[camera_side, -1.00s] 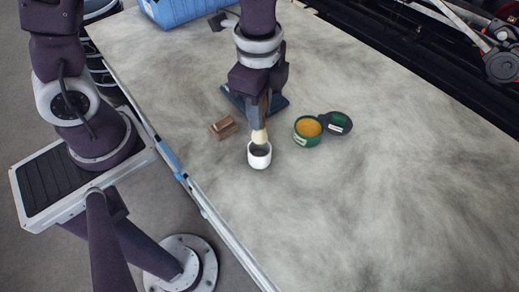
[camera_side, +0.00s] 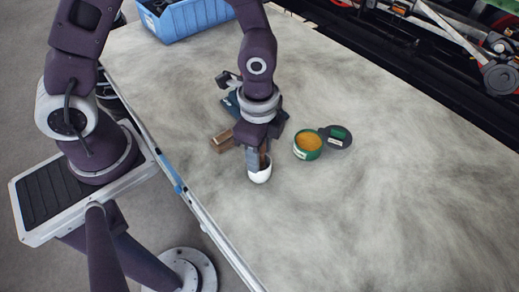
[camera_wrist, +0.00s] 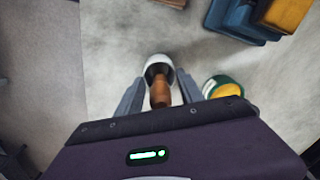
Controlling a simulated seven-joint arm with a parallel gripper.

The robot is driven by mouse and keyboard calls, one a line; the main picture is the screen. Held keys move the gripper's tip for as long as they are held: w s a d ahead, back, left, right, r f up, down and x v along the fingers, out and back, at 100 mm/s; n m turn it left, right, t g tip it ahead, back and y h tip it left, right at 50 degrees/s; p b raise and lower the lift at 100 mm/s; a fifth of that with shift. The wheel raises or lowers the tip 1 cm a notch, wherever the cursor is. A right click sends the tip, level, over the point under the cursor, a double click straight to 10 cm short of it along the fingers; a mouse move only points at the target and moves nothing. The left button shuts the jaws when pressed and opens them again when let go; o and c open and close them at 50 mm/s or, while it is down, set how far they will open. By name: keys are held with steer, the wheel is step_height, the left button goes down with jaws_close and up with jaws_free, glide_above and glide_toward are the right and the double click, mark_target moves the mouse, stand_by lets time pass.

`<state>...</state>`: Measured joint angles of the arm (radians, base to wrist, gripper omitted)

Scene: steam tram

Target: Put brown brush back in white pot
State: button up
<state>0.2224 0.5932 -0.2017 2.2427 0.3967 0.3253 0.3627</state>
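The white pot (camera_side: 261,178) stands on the work table under my gripper. It also shows in the wrist view (camera_wrist: 157,59), with a dark inside. The brown brush (camera_wrist: 160,92) has its handle standing up from the pot's mouth, its lower end inside and its bristles hidden. My gripper (camera_side: 257,166) is low over the pot and points down. In the wrist view my gripper's fingers (camera_wrist: 159,80) stand apart on either side of the handle, with a visible gap on each side. In the side view the fingers hide most of the brush.
An open green tin (camera_side: 307,143) of yellow-orange stuff is right of the pot, its dark lid (camera_side: 337,138) beside it. A brown block (camera_side: 222,141) lies to the left. A dark blue fixture (camera_wrist: 232,17) is behind. A blue bin (camera_side: 185,20) stands at the back. The table's right side is clear.

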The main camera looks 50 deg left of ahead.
step_height(320, 180, up, 12)
steer(key=shift+s+r, duration=0.1)
steer(key=shift+r, duration=0.1)
steer(key=s+a+r+n+t, duration=0.5)
steer(key=s+a+r+n, duration=0.5)
steer(key=n, duration=0.3)
steer(key=shift+s+r, duration=0.45)
steer(key=shift+s, duration=0.1)
stand_by(0.5)
